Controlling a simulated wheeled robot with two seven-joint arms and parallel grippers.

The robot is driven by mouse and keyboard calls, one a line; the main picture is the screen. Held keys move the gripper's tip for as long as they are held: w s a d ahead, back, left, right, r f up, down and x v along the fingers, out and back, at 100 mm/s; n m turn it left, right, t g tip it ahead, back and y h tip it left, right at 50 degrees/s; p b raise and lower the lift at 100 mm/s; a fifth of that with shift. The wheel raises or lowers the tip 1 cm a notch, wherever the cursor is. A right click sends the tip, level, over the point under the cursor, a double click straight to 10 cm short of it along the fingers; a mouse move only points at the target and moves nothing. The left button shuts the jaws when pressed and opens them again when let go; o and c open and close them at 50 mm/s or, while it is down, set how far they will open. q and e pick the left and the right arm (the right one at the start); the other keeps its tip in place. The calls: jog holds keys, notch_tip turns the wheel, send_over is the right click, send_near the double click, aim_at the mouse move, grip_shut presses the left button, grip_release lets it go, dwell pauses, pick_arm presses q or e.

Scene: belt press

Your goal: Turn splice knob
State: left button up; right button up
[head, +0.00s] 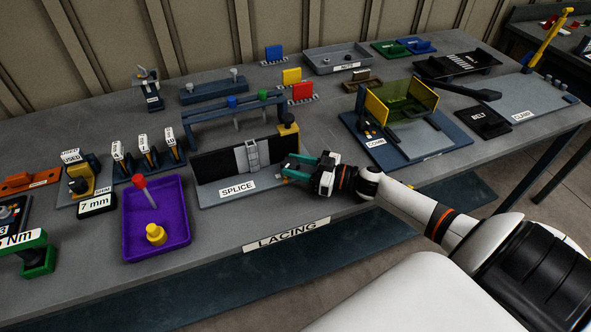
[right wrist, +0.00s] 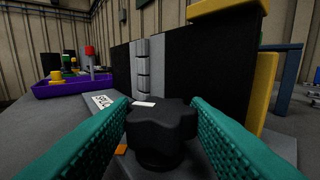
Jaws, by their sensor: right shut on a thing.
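The splice knob (right wrist: 160,128) is a black, lobed knob at the front of the splice fixture. In the right wrist view it sits between the two teal fingers of my right gripper (right wrist: 160,108), which are shut on its sides. In the head view my right gripper (head: 292,168) is at the front right of the fixture and hides the knob. The splice fixture (head: 210,196) has a grey base with a SPLICE label, black belt pieces (head: 211,163) and a grey ribbed strip (head: 251,155) between them. My left gripper is not in view.
A purple tray (head: 128,254) with a red-handled tool and a yellow piece stands to the left. A yellow block (head: 288,130) stands at the fixture's right end. The comb fixture (head: 425,150) is to the right. The table's front edge runs close below the gripper.

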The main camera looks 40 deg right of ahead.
jog(key=n+g+y+b, duration=0.1)
jog(key=b, duration=0.1)
jog(key=n+g+y+b, duration=0.3)
jog(key=g+b, duration=0.1)
jog(key=shift+w+d+f+y, duration=0.25)
jog(key=shift+w+d+y, duration=0.05)
jog(key=shift+r+n+g+y+b, duration=0.2)
jog(key=shift+n+g+y+b, duration=0.3)
jog(key=shift+n+g+b, duration=0.35)
jog(key=o, duration=1)
jog(key=shift+r, duration=0.1)
